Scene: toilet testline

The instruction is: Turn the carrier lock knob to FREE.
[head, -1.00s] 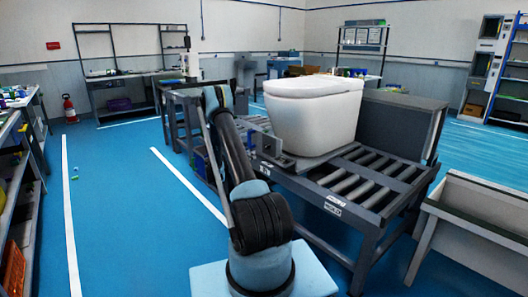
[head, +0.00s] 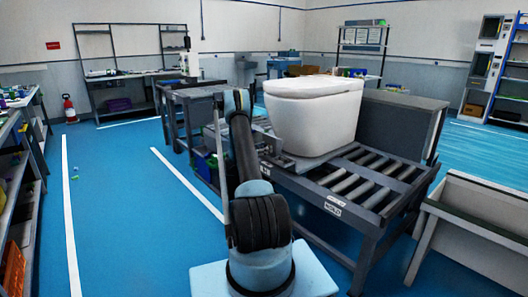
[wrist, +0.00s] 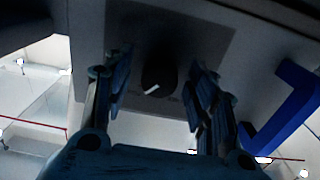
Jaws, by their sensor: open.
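The knob (wrist: 158,72) is a dark round piece on a grey plate (wrist: 205,45) in the wrist view. A short white mark on it points down and to the left; no lettering is legible. My gripper (wrist: 158,90) is open, with one finger to the left of the knob and one to the right. Gaps show on both sides, and I cannot tell how far the fingertips are from the plate. In the head view my arm hides the gripper and the knob. A white toilet (head: 315,115) stands on the roller conveyor (head: 375,190).
A blue angled handle (wrist: 287,110) sticks out to the right of my gripper in the wrist view. A grey bin (head: 475,225) stands right of the conveyor. Blue floor (head: 120,220) is clear to the left, with shelving (head: 22,190) at the far left.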

